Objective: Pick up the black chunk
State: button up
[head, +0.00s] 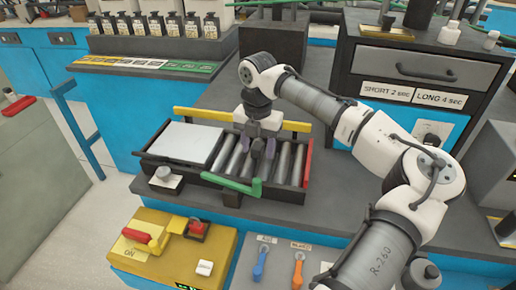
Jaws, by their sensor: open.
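My gripper (263,150) points down over the rows of grey metal cylinders (284,160) in a dark tray (293,195). Its fingers are apart, with nothing seen between them. My arm comes in from the right.
The tray carries a white plate (187,142), a yellow bar (205,115), a red bar (308,160) and a green bar (232,184). A yellow box (150,265) with switches stands front left. A drawer cabinet (420,68) stands behind right. Grey counter (330,200) is bare right of the tray.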

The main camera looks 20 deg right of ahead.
jog(key=c, duration=1.1)
jog(key=shift+o, duration=0.2)
